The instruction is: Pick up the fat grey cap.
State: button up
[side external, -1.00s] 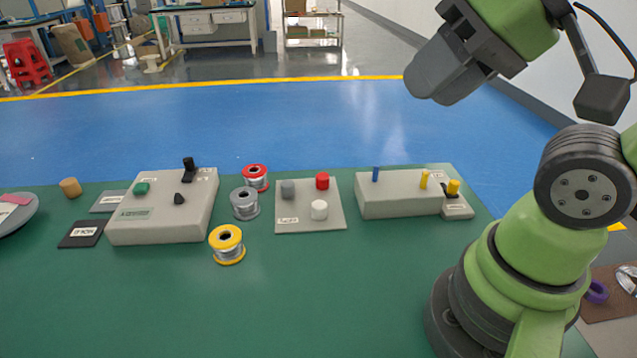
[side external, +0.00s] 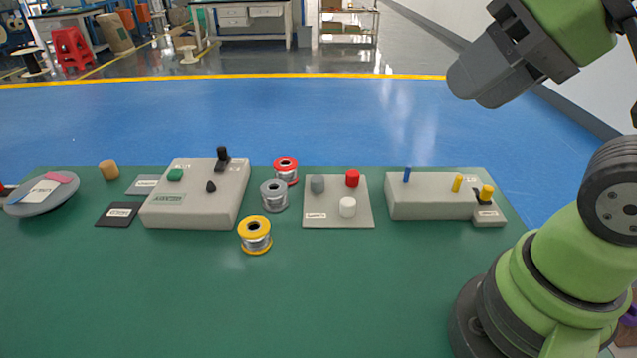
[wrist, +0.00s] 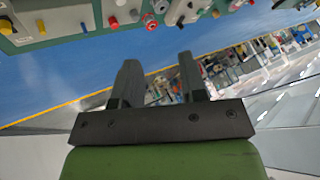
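The fat grey cap (side external: 317,184) is a short grey cylinder. It stands upright at the back left of a flat square grey plate (side external: 325,217) in the side external view. A red cap (side external: 352,178) and a white cap (side external: 347,206) share the plate. My gripper (side external: 478,90) is high at the upper right, well above and away from the plate. The wrist view shows its two dark fingers apart with nothing between them, so my gripper (wrist: 158,62) is open.
Red (side external: 286,170), grey (side external: 274,195) and yellow (side external: 255,234) spools stand left of the plate. A switch box (side external: 200,210) is further left. A grey block with pegs (side external: 430,205) is to the right. The front of the green mat (side external: 330,300) is clear.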

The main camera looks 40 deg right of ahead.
jog(key=o, duration=0.4)
jog(key=shift+c, duration=0.2)
jog(key=m+g+h, duration=0.5)
jog(key=m+h, duration=0.1)
jog(key=m, duration=0.2)
send_over(317, 179)
jog(key=s+a, duration=0.2)
jog(key=f, duration=2.5)
jog(key=shift+w+d, duration=0.2)
jog(key=shift+d, duration=0.05)
jog(key=shift+w+a+x, duration=0.15)
jog(key=shift+x, duration=1.25)
jog(key=shift+w+a+x, duration=0.1)
jog(key=shift+x, duration=1.35)
